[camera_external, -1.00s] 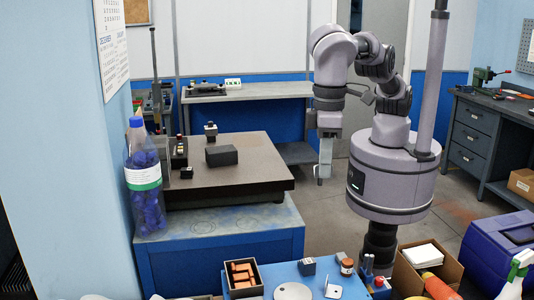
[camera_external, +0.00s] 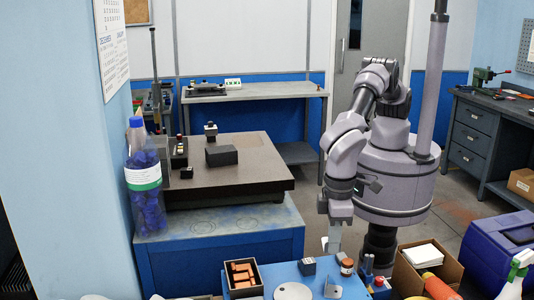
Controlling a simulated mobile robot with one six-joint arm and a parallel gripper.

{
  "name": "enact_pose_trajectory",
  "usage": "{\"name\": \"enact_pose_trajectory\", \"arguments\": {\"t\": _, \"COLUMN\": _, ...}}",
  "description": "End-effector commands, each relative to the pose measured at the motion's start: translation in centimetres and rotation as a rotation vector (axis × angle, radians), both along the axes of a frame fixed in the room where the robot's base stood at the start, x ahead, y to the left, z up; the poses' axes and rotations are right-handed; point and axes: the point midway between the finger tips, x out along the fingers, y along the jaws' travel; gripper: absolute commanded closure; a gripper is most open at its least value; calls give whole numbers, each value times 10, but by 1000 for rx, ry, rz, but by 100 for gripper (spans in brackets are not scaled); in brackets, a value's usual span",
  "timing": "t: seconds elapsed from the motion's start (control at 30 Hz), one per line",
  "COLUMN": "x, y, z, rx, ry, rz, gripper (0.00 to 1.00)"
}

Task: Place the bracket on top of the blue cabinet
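The blue cabinet (camera_external: 215,258) stands left of centre, with a thick dark surface plate (camera_external: 235,188) on it; a strip of the cabinet's worn blue top shows in front of the plate. My gripper (camera_external: 334,243) points down, to the right of the cabinet and just behind the blue bench at the front.
On the plate are a black block (camera_external: 221,156) and small instruments. A bottle (camera_external: 144,180) stands at the cabinet's left.

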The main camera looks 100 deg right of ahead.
Motion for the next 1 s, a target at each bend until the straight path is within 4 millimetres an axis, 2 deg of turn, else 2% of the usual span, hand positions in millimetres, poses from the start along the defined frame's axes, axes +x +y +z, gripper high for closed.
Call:
{"name": "enact_pose_trajectory", "arguments": {"t": 0.03, "x": 0, "y": -1, "z": -15, "rx": -2, "ry": 1, "rz": 0, "gripper": 100}}
{"name": "enact_pose_trajectory", "arguments": {"t": 0.1, "x": 0, "y": -1, "z": -31, "rx": -3, "ry": 2, "rz": 0, "gripper": 100}}
{"name": "enact_pose_trajectory", "arguments": {"t": 0.37, "x": 0, "y": -1, "z": -81, "rx": -2, "ry": 1, "rz": 0, "gripper": 100}}
{"name": "enact_pose_trajectory", "arguments": {"t": 0.7, "x": 0, "y": 0, "z": -84, "rx": -1, "ry": 0, "rz": 0, "gripper": 100}}
{"name": "enact_pose_trajectory", "arguments": {"t": 0.77, "x": 0, "y": 0, "z": -84, "rx": -1, "ry": 0, "rz": 0, "gripper": 90}}
{"name": "enact_pose_trajectory", "arguments": {"t": 1.0, "x": 0, "y": 0, "z": -83, "rx": -1, "ry": 0, "rz": 0, "gripper": 89}}
